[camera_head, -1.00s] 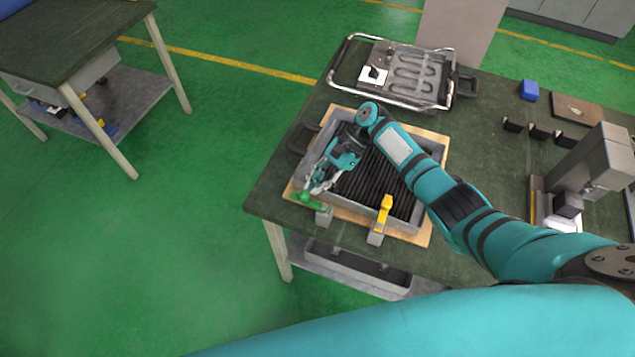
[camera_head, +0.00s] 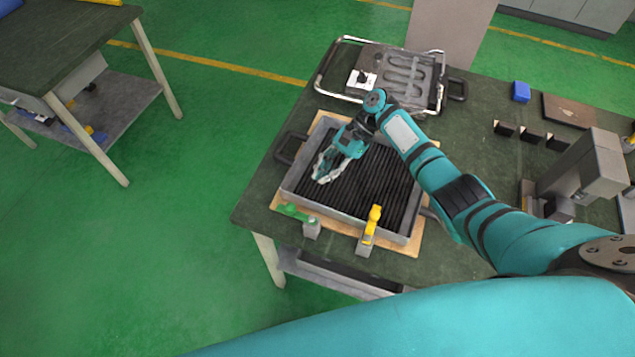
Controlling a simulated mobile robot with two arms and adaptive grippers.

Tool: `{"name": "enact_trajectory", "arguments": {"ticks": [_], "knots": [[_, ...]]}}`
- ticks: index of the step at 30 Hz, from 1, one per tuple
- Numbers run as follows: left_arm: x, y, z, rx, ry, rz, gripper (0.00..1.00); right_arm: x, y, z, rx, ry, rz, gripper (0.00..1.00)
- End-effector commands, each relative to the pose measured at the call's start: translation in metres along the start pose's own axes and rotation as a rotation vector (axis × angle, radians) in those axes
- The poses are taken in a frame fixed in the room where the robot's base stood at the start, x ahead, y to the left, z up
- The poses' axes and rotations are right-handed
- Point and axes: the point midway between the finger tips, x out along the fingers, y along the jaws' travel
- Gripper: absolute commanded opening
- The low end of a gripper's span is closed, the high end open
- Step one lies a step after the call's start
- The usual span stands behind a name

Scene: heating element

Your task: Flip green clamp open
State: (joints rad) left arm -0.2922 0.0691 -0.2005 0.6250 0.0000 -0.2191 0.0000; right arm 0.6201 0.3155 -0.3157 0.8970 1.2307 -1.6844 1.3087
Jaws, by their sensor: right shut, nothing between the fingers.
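The green clamp (camera_head: 293,212) is at the near left corner of the grey tray (camera_head: 292,182), with its green handle lying outward to the left from its grey block (camera_head: 312,228). My right gripper (camera_head: 322,175) is shut and empty. It hangs over the dark ribbed inside of the tray, a short way beyond the green clamp and apart from it. A yellow clamp (camera_head: 373,222) stands upright at the tray's near edge, to the right of the green one. My left gripper does not show.
The tray rests on a wooden board (camera_head: 416,243) on a dark green table (camera_head: 470,150). A metal frame with a heating element (camera_head: 405,78) lies behind it. A blue block (camera_head: 521,92), black blocks (camera_head: 530,133) and a grey device (camera_head: 590,165) stand at the right.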

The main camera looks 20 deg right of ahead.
Motion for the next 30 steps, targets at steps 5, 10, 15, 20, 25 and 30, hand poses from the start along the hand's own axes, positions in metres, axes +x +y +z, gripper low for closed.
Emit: {"name": "enact_trajectory", "arguments": {"ticks": [5, 10, 15, 20, 25, 30], "knots": [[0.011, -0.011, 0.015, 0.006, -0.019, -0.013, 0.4, -0.031, -0.005, -0.002, -0.001, 0.002, -0.004, 0.0], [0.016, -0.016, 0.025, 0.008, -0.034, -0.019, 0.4, -0.052, -0.007, -0.001, -0.001, 0.001, -0.001, 0.0], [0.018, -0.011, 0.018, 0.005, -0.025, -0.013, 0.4, -0.061, -0.007, 0.0, 0.0, 0.0, -0.001, 0.0], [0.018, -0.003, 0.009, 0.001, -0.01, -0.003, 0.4, -0.061, -0.007, 0.001, 0.0, 0.0, 0.0, 0.0], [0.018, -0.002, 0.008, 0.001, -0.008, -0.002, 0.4, -0.061, -0.007, 0.001, 0.0, 0.0, 0.0, 0.0], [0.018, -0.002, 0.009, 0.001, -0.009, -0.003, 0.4, -0.061, -0.007, 0.001, 0.0, 0.0, 0.0, 0.0]]}}
